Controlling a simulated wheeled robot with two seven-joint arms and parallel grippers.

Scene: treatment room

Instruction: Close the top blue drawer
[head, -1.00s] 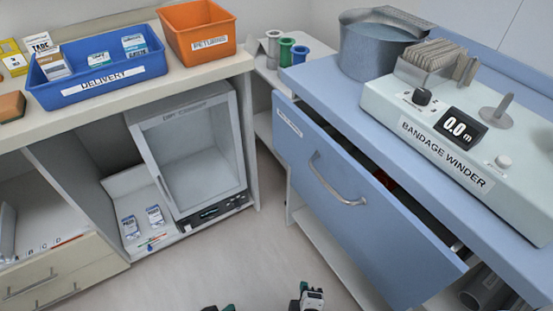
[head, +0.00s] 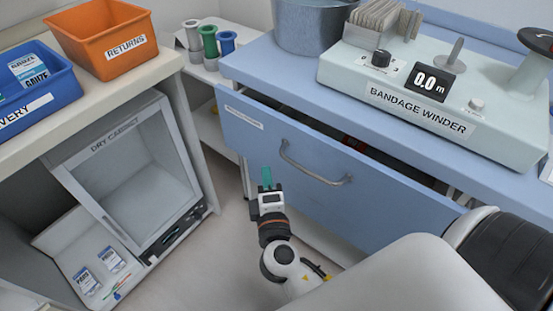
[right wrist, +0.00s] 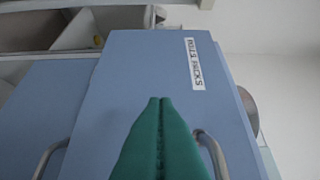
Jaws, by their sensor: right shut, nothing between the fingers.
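The top blue drawer (head: 310,165) stands partly open under the blue counter. A dark gap shows above its front, with a red item (head: 353,143) inside. Its curved metal handle (head: 315,168) is on the front, and a white label is near its left end. My right gripper (head: 266,178) is in front of the drawer, left of the handle in the head view, with green fingertips shut and empty. In the right wrist view the shut green fingers (right wrist: 158,105) point at the blue drawer front (right wrist: 150,65); contact cannot be told. My left gripper is not in view.
A bandage winder (head: 440,100) and a metal drum (head: 305,25) stand on the blue counter (head: 270,70). At left are an open-fronted dry cabinet (head: 135,170), an orange bin (head: 105,40) and a blue bin (head: 40,85). Bare floor (head: 225,240) lies between.

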